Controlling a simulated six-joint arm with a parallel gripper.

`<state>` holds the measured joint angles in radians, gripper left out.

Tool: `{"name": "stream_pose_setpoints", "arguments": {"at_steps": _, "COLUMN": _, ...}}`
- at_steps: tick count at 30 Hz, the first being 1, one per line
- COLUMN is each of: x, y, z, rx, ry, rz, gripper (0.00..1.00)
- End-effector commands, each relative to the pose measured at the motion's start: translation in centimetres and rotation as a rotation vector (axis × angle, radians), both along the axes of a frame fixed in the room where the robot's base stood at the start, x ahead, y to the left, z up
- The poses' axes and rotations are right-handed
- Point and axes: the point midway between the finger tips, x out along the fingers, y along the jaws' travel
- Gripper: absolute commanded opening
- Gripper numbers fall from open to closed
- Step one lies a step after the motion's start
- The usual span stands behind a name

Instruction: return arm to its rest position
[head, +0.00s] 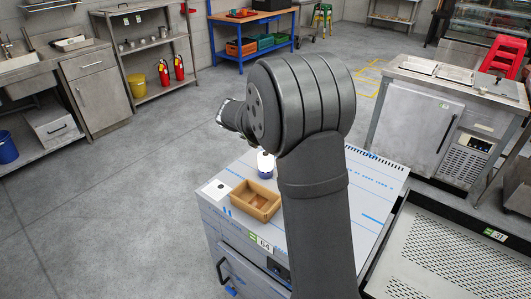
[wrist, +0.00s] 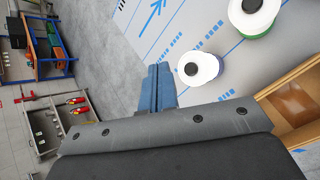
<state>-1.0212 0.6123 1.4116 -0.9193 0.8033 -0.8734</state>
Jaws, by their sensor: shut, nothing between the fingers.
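My gripper (wrist: 158,74) shows in the wrist view with its two blue-grey fingers pressed together and nothing between them. It is above and beside the worktop, apart from the objects there. In the head view my arm is raised over the worktop in the foreground, its wrist end pointing left; the fingers cannot be made out there.
A film-covered worktop (head: 372,185) carries an open wooden box (head: 250,211) and a white-topped, blue-based container (head: 265,165). The wrist view shows the blue-based container (wrist: 198,68) and a green-based one (wrist: 255,14). A perforated steel surface (head: 440,255) lies right. Floor is clear left.

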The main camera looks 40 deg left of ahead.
Motion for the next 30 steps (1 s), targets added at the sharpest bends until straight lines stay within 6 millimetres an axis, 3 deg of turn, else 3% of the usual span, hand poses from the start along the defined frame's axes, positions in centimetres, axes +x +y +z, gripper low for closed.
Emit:
{"name": "stream_pose_setpoints", "arguments": {"at_steps": 6, "x": 0.0, "y": 0.0, "z": 1.5, "rx": 0.0, "ry": 0.001, "rz": 0.001, "gripper": 0.0}}
{"name": "stream_pose_setpoints", "arguments": {"at_steps": 17, "x": 0.0, "y": 0.0, "z": 1.4, "rx": -0.001, "ry": 0.001, "rz": 0.001, "gripper": 0.0}}
{"name": "stream_pose_setpoints", "arguments": {"at_steps": 30, "x": 0.0, "y": 0.0, "z": -4.1, "rx": -0.003, "ry": 0.002, "rz": 0.002, "gripper": 0.0}}
